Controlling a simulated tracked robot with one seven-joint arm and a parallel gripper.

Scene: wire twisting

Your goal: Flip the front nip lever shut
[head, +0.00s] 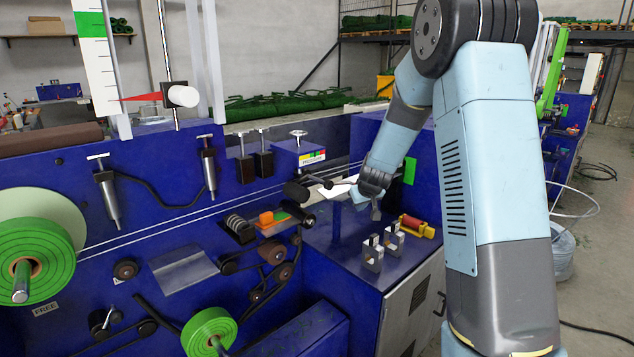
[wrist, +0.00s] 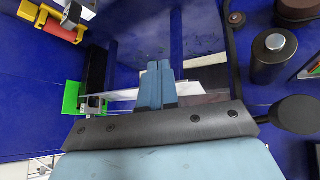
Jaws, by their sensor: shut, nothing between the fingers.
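A nip lever with a black knob (head: 296,191) sticks out to the left of my gripper in the head view, its thin rod running right towards the gripper. My gripper (head: 374,207) points down over the blue cabinet top. In the wrist view its blue fingers (wrist: 155,86) are together and empty. Contact with the lever cannot be seen.
Two metal eyelet brackets (head: 373,254) and a yellow and red part (head: 417,227) stand on the cabinet top. A white plate (head: 340,205) lies by the gripper. A green pad (head: 410,171) is on the wall to the right. Rollers and belts (head: 278,265) crowd the front left.

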